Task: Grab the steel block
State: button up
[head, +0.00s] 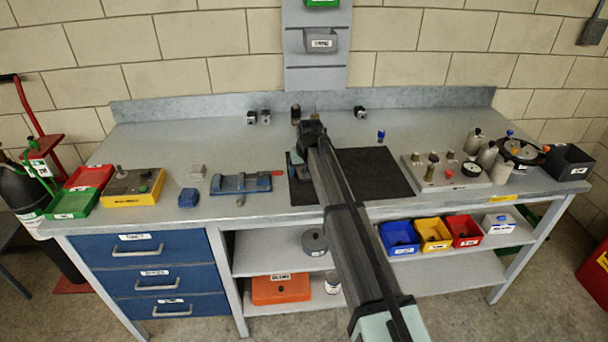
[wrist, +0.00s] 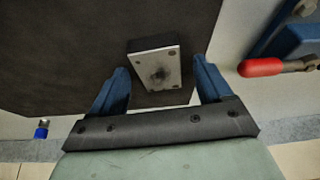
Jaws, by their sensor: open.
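The steel block shows in the wrist view as a small block (wrist: 157,67) with a pale grey face, several corner holes and a dark smudge in the middle. It sits on the black mat (wrist: 60,50). My gripper (wrist: 161,66) is open, with one blue finger on each side of the block's near part and a visible gap on both sides. I cannot tell how far the fingertips are above the mat. In the head view my gripper (head: 297,163) is over the mat's left part (head: 375,175), and my arm hides the block.
A blue vise (head: 240,183) with a red handle (wrist: 262,67) stands just left of the mat in the head view. A small blue-capped item (head: 381,135) stands behind the mat. A fixture plate with knobs (head: 445,174) is at the right.

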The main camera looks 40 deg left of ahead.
jog(key=shift+c, duration=0.4)
grip_shut()
dwell(0.4)
